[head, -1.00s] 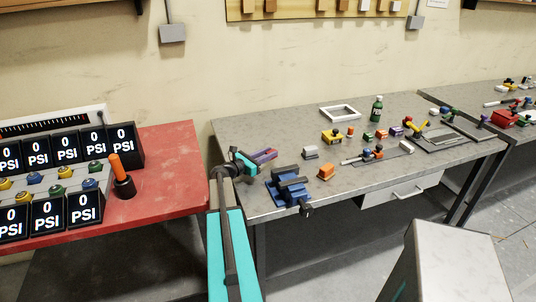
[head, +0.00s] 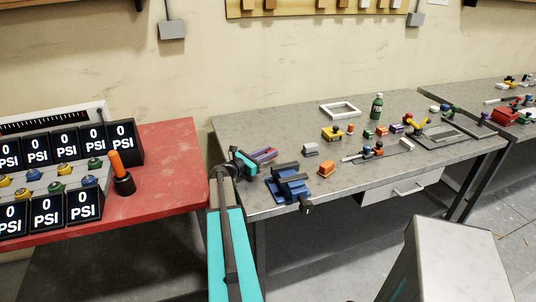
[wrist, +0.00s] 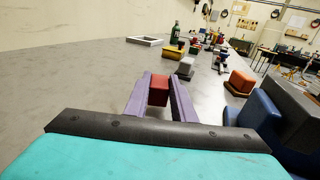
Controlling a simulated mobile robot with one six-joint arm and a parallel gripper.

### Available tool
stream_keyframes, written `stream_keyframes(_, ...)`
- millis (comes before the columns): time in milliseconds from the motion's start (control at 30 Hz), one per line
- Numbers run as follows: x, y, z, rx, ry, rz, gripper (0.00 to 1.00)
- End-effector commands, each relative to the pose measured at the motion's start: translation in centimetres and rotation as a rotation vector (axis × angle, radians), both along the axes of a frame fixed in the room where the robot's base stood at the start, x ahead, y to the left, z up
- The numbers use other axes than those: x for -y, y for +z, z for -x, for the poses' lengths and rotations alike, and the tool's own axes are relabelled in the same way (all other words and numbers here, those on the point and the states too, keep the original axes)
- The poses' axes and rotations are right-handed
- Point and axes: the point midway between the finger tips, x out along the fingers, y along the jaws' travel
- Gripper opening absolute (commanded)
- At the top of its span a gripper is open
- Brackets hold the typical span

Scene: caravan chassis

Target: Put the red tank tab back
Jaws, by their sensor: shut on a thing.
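My gripper (wrist: 160,79) has long purple fingers shut on a small red block (wrist: 158,93), which looks like the red tank tab. The block sits between the fingers near their tips in the wrist view. In the head view my gripper (head: 264,155) is over the left end of the grey workbench (head: 240,128), behind the blue vise (head: 288,184). The held block is too small to make out there. I cannot tell which thing is the tank or where the tab's place is.
A grey-white block (head: 310,149) and an orange block (head: 326,169) stand right of my gripper. Farther right are a yellow block (head: 332,133), a green bottle (head: 376,106) and several small coloured parts. A white frame (head: 340,111) lies at the back. The bench's back left is clear.

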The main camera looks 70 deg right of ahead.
Motion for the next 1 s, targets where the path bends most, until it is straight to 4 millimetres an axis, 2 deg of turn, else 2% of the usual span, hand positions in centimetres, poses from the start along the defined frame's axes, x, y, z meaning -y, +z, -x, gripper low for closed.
stream_keyframes(67, 0.0, -0.2, 0.0, -0.001, -0.001, -0.004, 0.01)
stream_keyframes(100, 0.0, -0.3, 0.0, -0.001, -0.001, -0.004, 0.26)
stream_keyframes(200, 0.0, -0.3, 0.1, -0.001, -0.001, -0.005, 0.41)
stream_keyframes(567, 0.0, -0.3, 0.1, -0.001, -0.001, -0.007, 0.41)
stream_keyframes(833, 0.0, 1.3, 0.1, -0.001, -0.001, -0.005, 0.41)
stream_keyframes(1000, -2.5, 0.9, -1.2, -0.001, 0.002, -0.004, 0.41)
